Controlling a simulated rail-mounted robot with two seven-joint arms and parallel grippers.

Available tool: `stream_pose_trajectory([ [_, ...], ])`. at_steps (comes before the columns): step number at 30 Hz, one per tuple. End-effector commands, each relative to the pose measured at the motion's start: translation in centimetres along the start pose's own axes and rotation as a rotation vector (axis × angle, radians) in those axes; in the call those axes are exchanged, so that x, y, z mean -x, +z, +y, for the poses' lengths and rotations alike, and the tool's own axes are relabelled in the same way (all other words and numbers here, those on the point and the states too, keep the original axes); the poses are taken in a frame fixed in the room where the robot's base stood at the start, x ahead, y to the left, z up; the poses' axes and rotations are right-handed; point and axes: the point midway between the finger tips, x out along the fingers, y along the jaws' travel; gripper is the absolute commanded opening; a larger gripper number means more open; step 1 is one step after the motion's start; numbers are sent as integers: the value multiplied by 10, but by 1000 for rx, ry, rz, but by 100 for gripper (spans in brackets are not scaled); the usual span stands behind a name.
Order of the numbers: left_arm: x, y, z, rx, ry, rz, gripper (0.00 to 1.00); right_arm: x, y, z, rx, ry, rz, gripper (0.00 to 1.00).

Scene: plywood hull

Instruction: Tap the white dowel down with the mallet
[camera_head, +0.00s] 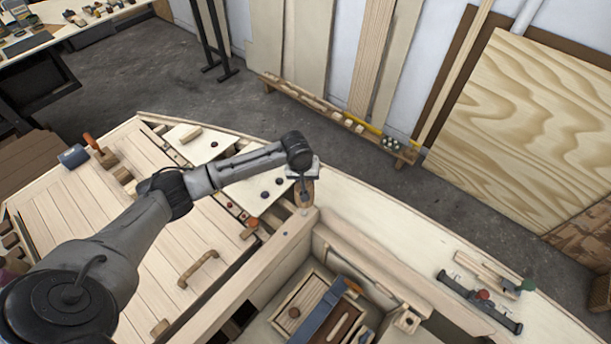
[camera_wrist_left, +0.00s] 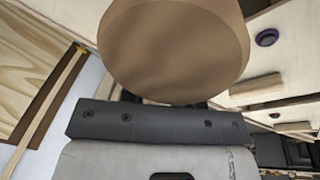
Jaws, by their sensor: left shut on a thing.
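My left gripper (camera_head: 303,180) is over the corner where the pale deck meets the inner hull wall. It is shut on a brown wooden thing, which I take to be the mallet (camera_head: 305,196). In the left wrist view the mallet (camera_wrist_left: 175,50) shows as a large, round, light-brown face close in front of the gripper body. It hides the fingertips there. My right gripper is not in view.
A wooden handle (camera_head: 198,268) stands on the planked deck. An open wooden compartment (camera_head: 300,303) is at bottom centre. A dark clamp-like tool (camera_head: 480,300) lies on the right deck. A purple-ringed hole (camera_wrist_left: 266,38) shows in the wrist view.

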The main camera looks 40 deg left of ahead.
Motion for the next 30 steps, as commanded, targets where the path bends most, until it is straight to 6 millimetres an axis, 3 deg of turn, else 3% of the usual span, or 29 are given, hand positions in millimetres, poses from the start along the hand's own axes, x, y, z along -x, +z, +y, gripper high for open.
stream_pose_trajectory([
  [3,3,0,1,0,2,1,0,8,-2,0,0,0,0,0],
  [14,0,0,0,0,1,2,0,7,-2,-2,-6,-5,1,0],
  [17,-14,2,-2,2,-1,-2,0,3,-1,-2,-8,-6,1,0],
  [21,-51,8,-7,3,-1,-2,0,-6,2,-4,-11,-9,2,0],
  [30,-29,4,-4,1,1,1,0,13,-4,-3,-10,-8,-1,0],
])
